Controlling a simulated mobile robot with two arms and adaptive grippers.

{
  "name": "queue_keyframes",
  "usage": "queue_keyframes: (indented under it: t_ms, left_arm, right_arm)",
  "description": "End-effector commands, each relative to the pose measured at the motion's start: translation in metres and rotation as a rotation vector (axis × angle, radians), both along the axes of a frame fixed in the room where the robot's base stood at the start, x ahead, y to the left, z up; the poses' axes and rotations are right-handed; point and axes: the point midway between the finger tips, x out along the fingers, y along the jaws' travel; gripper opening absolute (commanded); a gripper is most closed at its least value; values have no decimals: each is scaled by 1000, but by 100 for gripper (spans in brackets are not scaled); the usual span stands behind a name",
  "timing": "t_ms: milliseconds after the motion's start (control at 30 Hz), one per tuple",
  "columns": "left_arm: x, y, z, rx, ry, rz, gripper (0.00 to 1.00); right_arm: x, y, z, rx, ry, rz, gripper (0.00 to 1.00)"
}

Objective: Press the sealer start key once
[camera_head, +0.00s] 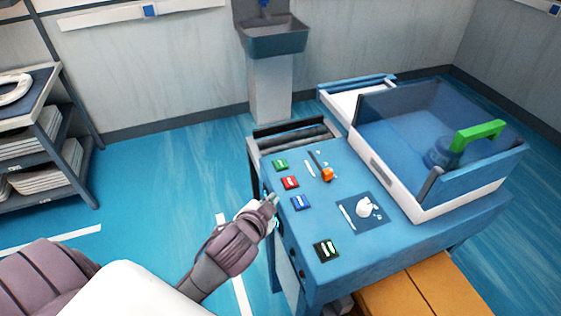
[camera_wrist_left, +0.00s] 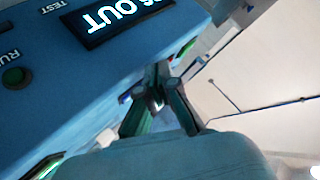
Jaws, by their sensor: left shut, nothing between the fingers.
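The blue sealer machine (camera_head: 330,225) stands at the right of the head view. Its top carries a green key (camera_head: 280,165), a red key (camera_head: 290,183) and a blue key (camera_head: 300,202); their labels are too small to read, so I cannot tell which is the start key. My left gripper (camera_head: 272,198) is shut and empty at the machine's left edge, close to the red and blue keys. Contact cannot be told.
An orange knob (camera_head: 327,174), a white knob (camera_head: 366,208) and a dark switch (camera_head: 327,250) sit on the same top. A clear-walled bin (camera_head: 400,195) with a green-handled item (camera_head: 478,136) stands behind. A shelf (camera_head: 40,145) is far left; floor between is free.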

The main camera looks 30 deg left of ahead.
Motion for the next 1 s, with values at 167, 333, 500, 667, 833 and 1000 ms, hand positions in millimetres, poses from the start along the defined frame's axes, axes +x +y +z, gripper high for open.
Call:
queue_keyframes:
  t_ms: [167,333,500,667,833,1000]
  left_arm:
    - [58,-4,55,185,-275,-131,0]
    - [107,-31,127,470,-609,-364,0]
    - [132,-73,173,841,-890,-718,0]
    - [141,-86,167,1192,-980,-1115,0]
    - [148,-43,133,1485,-848,-1553,0]
    - [146,19,113,1599,-627,-1843,0]
  right_arm:
    - [-1,-3,0,-3,1,1,61]
    - [-1,-3,0,-3,1,1,61]
    - [-1,-3,0,-3,1,1,61]
    - [-1,-3,0,-4,1,2,61]
    - [-1,-3,0,-3,0,2,61]
    - [-1,-3,0,-3,0,2,61]
